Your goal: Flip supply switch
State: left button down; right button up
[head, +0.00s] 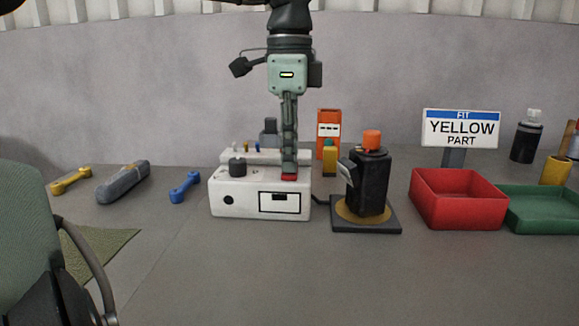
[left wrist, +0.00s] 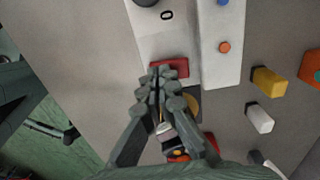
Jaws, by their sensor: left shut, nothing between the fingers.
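The white supply box (head: 240,203) stands on the bench in the middle of the head view, with a black knob on top and a dark-framed panel on its front. A red switch (head: 289,177) sits on its top near the right edge. The red switch also shows in the left wrist view (left wrist: 174,65), just past my fingertips. My left gripper (head: 290,168) points straight down over the switch, shut and empty. Its tips are at or just above the switch; I cannot tell whether they touch. The fingers hide part of the switch. My right gripper is in no view.
Right of the box stands a black device with an orange cap (head: 371,140) on a dark base. A red bin (head: 458,212), a green tray (head: 545,222) and a sign reading "FIT YELLOW PART" (head: 461,128) are further right. Wrenches lie left.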

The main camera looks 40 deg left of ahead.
pick_arm(q)
jog(key=shift+r+p, duration=2.2)
jog(key=shift+r, duration=1.25)
